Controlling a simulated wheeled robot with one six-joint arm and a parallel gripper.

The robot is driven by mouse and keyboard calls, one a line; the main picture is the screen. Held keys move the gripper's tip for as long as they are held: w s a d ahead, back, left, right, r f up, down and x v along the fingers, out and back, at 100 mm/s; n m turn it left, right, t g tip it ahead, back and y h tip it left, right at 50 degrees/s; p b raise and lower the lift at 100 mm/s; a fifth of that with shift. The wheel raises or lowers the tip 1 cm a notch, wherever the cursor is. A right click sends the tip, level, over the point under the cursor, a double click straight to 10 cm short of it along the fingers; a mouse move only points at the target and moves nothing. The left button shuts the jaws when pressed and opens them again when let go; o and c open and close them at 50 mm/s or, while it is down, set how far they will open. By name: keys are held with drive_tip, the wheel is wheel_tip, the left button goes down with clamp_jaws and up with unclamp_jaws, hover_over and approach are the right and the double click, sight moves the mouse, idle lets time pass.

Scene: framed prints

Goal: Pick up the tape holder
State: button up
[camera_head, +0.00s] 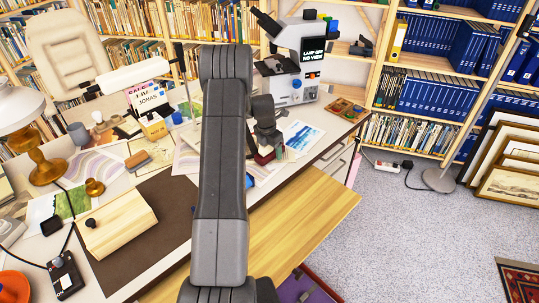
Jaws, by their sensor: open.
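My grey arm rises across the middle of the head view and hides part of the desk (180,236). My gripper (267,146) shows just right of the arm, pointing down over the desk, open; its fingertips are small and hard to make out. Small dark red and green items (263,158) are at or just below the fingertips. I cannot tell whether one of them is the tape holder, or whether the gripper touches them. No other thing is clearly recognisable as the tape holder.
A microscope (297,62) stands behind the gripper, and a blue print (302,135) lies to its right. A wooden box (117,222), a brass lamp (46,165) and papers crowd the left. A pulled-out wooden board (300,215) is bare in front.

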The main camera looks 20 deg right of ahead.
drive_tip(key=c, duration=1.4)
drive_tip(key=shift+r, duration=0.1)
drive_tip(key=shift+r, duration=0.1)
